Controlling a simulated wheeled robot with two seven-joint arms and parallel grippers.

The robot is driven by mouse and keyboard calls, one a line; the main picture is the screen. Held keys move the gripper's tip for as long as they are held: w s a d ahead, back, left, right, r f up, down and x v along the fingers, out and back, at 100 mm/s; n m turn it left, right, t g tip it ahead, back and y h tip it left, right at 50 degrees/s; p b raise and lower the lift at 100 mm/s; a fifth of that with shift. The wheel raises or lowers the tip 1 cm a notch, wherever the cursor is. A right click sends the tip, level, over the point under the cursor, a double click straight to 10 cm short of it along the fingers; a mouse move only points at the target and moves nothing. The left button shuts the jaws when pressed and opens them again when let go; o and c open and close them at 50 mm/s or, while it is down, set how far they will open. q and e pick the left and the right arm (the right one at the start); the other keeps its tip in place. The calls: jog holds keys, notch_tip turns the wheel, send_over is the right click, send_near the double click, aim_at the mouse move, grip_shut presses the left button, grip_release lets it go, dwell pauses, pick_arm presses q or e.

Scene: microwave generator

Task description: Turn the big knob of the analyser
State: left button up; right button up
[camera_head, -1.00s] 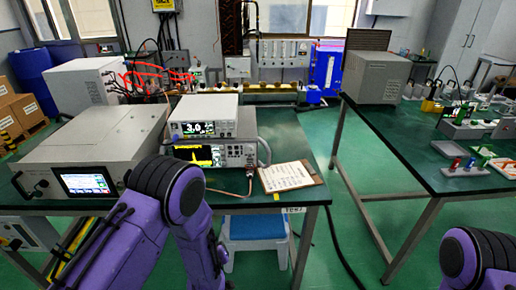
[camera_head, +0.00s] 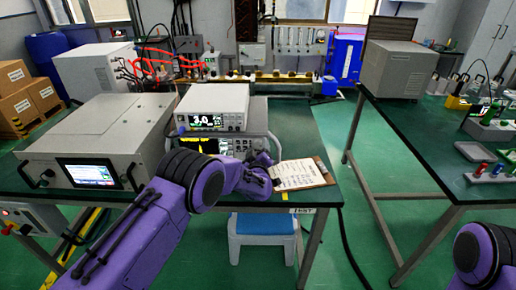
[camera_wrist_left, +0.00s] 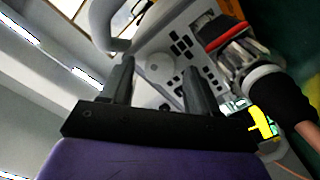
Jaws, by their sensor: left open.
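The analyser (camera_head: 198,145), with a yellow trace on its screen, sits on the dark green bench under a white meter reading 3.0. My left forearm covers part of its front in the head view. In the left wrist view, the analyser's panel (camera_wrist_left: 183,42) shows a pale round big knob (camera_wrist_left: 158,68) among dark buttons. My left gripper (camera_wrist_left: 160,64) is open, its two dark fingers on either side of the knob in that view. I cannot tell whether they touch it. My right gripper is out of view.
The white meter (camera_head: 213,106) rests on top of the analyser. A large grey instrument (camera_head: 100,140) stands to the left. A clipboard (camera_head: 301,174) lies on the bench to the right, close to my left gripper. A second bench (camera_head: 420,150) stands further right.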

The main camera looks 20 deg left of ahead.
pick_arm(q)
jog(key=shift+s+a+r, duration=0.1)
jog(key=shift+r, duration=0.1)
jog(key=shift+f, duration=0.1)
jog(key=c, duration=1)
jog(key=shift+f+m+b, duration=0.2)
jog(key=shift+m+b, duration=0.5)
jog(key=shift+b, duration=0.05)
jog(key=shift+c, duration=0.2)
jog(key=shift+m+b, duration=0.35)
jog(key=shift+m, duration=0.35)
jog(key=shift+r+m, duration=0.15)
jog(key=shift+m, duration=0.45)
jog(key=o, duration=1)
jog(key=shift+o, duration=0.2)
jog(key=b+v, duration=0.1)
jog(key=v, duration=0.9)
jog(key=shift+s, duration=0.2)
